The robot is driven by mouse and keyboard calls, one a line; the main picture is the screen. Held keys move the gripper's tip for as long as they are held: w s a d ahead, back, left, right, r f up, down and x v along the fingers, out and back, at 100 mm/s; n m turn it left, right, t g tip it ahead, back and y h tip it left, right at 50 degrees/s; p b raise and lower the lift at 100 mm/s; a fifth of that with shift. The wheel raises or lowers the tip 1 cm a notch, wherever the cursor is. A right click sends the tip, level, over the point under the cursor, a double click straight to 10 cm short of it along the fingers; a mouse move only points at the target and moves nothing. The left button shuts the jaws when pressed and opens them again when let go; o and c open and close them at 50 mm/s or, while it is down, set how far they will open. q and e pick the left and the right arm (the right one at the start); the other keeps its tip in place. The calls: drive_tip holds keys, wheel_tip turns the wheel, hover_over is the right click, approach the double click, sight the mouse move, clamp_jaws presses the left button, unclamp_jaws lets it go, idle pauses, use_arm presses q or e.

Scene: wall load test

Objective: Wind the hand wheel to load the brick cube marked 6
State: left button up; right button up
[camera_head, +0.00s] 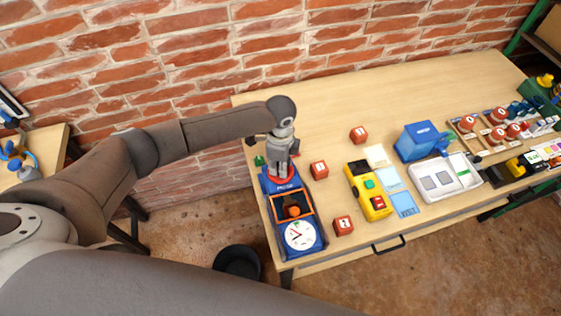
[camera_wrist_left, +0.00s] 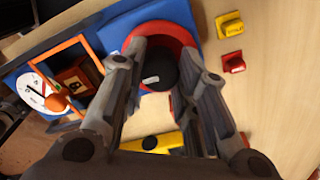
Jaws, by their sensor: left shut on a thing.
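The blue load tester (camera_head: 311,245) stands at the table's left end, with a white dial (camera_head: 299,235) at its front. Its red hand wheel (camera_head: 279,175) is at the back; the wheel and its black hub (camera_wrist_left: 161,74) show in the left wrist view. My left gripper (camera_head: 280,165) is over the wheel from above, its fingers shut around the hub area; the exact contact is partly hidden. A brick cube (camera_wrist_left: 77,76) sits inside the tester's orange frame (camera_wrist_left: 92,52); its mark is not readable. My right gripper is not in view.
Loose brick cubes stand right of the tester: one (camera_head: 319,170) beside it, one (camera_head: 358,134) farther back, one (camera_head: 342,225) near the front edge. A yellow device (camera_head: 368,190), a blue box (camera_head: 418,141) and a white tray (camera_head: 446,178) stand farther right. The table's back is clear.

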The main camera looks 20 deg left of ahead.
use_arm(q)
drive_tip(key=shift+m, duration=0.4)
drive_tip(key=o, duration=1.1)
drive_tip(key=shift+c, duration=0.2)
wheel_tip(320, 180, up, 12)
drive_tip(key=shift+s, duration=0.1)
